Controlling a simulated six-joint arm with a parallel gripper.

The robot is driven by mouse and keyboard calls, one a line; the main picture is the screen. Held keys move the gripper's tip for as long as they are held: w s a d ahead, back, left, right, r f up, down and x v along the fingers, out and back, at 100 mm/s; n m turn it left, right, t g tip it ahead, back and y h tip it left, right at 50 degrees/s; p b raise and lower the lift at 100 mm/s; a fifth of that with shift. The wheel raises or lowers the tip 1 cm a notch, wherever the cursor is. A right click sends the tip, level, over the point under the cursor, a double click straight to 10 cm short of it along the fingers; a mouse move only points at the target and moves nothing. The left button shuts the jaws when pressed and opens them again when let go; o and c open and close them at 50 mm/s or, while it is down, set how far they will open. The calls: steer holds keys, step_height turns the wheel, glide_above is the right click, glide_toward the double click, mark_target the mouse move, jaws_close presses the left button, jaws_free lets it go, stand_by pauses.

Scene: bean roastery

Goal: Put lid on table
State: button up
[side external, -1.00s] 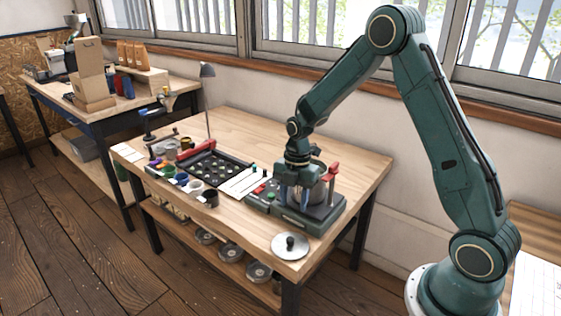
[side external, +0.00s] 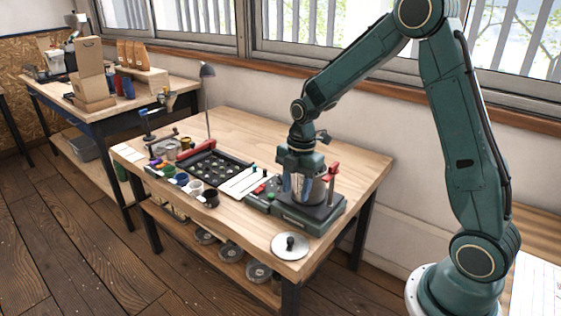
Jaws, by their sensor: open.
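The lid (side external: 290,246) is a round silver disc with a dark knob. It lies flat on the wooden table (side external: 345,165) at the front right corner, close to the edge. My gripper (side external: 296,196) is open and points down over the dark green machine (side external: 318,220) behind the lid. A silver pot (side external: 318,190) on the machine is partly hidden behind my gripper. My gripper is apart from the lid. I cannot tell whether its fingers touch the pot.
A red-topped post (side external: 333,172) stands right of the pot. White papers (side external: 243,183), a black tray (side external: 213,166) and several small cups (side external: 196,187) are to the left. The table's back right is clear. A lamp (side external: 208,75) stands at the back left.

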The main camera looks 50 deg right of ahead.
steer(key=s+a+r+m+t, duration=0.2)
steer(key=s+a+r+m, duration=0.1)
steer(key=s+r+m, duration=0.6)
steer(key=s+a+r+m+t+h, duration=0.1)
steer(key=s+a+r+m+t, duration=0.2)
steer(key=s+r+m, duration=0.6)
steer(key=s, duration=0.5)
steer(key=shift+a, duration=0.15)
